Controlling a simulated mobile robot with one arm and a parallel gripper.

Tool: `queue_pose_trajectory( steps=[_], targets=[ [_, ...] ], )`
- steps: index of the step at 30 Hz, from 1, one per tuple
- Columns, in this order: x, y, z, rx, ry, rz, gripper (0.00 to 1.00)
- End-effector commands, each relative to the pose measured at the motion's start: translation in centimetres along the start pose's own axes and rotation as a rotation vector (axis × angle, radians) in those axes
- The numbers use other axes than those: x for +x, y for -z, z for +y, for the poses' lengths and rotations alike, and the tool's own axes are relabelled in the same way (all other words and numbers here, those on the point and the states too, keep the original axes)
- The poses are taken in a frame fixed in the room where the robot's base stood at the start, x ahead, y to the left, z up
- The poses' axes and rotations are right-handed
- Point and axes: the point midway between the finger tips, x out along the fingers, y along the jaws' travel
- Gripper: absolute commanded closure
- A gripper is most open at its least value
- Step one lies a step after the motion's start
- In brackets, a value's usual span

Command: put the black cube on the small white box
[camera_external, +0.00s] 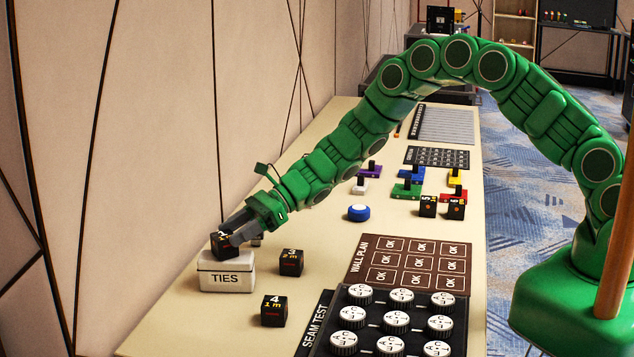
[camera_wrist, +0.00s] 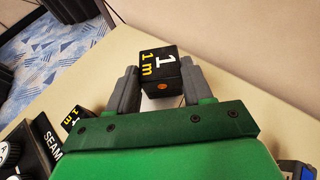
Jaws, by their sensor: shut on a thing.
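A black cube (camera_external: 222,244) with markings is between the fingers of my gripper (camera_external: 232,238), directly over the small white box (camera_external: 227,273) labelled TIES. In the external view the cube's underside meets or nearly meets the box lid; I cannot tell if it touches. In the wrist view the cube (camera_wrist: 159,73) shows "1" and "1 m", with the gripper's grey fingers (camera_wrist: 155,88) shut on its two sides.
Black cubes stand right of the box (camera_external: 291,262) and in front of it (camera_external: 274,311). The SEAM TEST board (camera_external: 318,325), WALL PLAN board (camera_external: 358,262) and blue-white button (camera_external: 358,213) lie further right. A panelled wall (camera_external: 150,150) runs along the left.

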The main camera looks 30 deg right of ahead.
Motion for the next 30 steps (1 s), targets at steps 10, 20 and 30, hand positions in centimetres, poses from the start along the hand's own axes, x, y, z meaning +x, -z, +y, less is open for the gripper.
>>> queue_pose_trajectory(
  steps=[10, 20, 30],
  targets=[
    [0.1, 0.1, 0.0, 0.000, 0.000, 0.000, 0.24],
    [-0.6, 0.0, 0.0, 0.002, 0.000, 0.000, 0.24],
    [-6.0, -0.3, -0.2, 0.001, 0.004, -0.004, 0.24]
  ],
)
